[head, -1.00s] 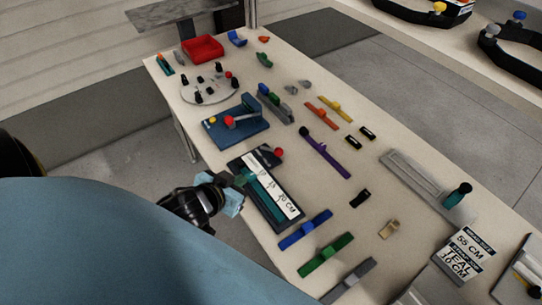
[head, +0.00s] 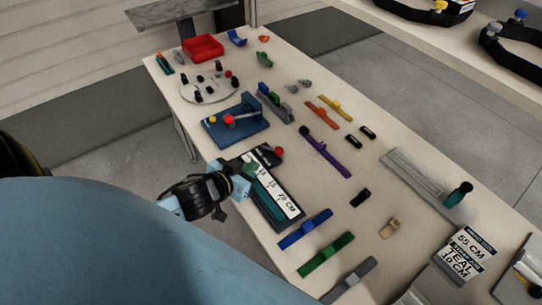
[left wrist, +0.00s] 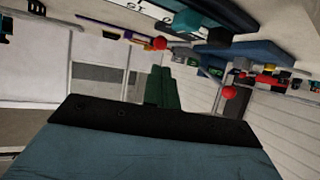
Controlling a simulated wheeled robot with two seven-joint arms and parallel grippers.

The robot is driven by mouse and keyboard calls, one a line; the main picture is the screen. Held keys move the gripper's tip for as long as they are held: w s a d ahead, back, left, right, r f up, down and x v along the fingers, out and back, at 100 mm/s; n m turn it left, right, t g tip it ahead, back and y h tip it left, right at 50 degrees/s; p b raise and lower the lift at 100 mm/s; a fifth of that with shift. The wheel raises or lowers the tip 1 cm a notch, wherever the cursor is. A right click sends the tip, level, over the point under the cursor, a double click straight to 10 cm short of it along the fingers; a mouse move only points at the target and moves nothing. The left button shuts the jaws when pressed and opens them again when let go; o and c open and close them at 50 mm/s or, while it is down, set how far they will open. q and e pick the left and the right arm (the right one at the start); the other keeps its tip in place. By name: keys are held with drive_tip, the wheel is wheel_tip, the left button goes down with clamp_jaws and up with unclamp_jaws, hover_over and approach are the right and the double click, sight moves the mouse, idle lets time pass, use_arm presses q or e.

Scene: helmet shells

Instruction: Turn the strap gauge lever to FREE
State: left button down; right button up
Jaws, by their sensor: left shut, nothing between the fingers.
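The strap gauge (head: 287,207) lies near the table's left edge, a dark plate with a white centimetre scale and a teal strap along it. Its lever ends in a red knob (head: 279,151) at the gauge's far end. The knob also shows in the left wrist view (left wrist: 159,43). My left gripper (head: 249,171) is shut and empty, over the gauge's left side, a little short of the knob and apart from it. Its dark green fingers (left wrist: 160,86) show in the left wrist view. It hides part of the gauge; FREE cannot be read. My right gripper is not in view.
A blue fixture (head: 248,129) with another red knob stands just beyond the gauge. Blue (head: 305,229), green (head: 326,254) and purple (head: 326,156) straps lie nearby. A grey slotted rail (head: 413,178) lies to the right. Bare table shows between them.

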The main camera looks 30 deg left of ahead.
sight(280, 151)
use_arm(q)
drive_tip(key=b+x, duration=0.1)
drive_tip(key=x, duration=0.9)
drive_tip(key=shift+d, duration=0.1)
drive_tip(key=shift+w+d+r+p, duration=0.1)
drive_tip(key=shift+w+d+p, duration=0.1)
drive_tip(key=shift+w+p, duration=0.3)
drive_tip(key=shift+w+d, duration=0.15)
drive_tip(key=shift+w, duration=0.2)
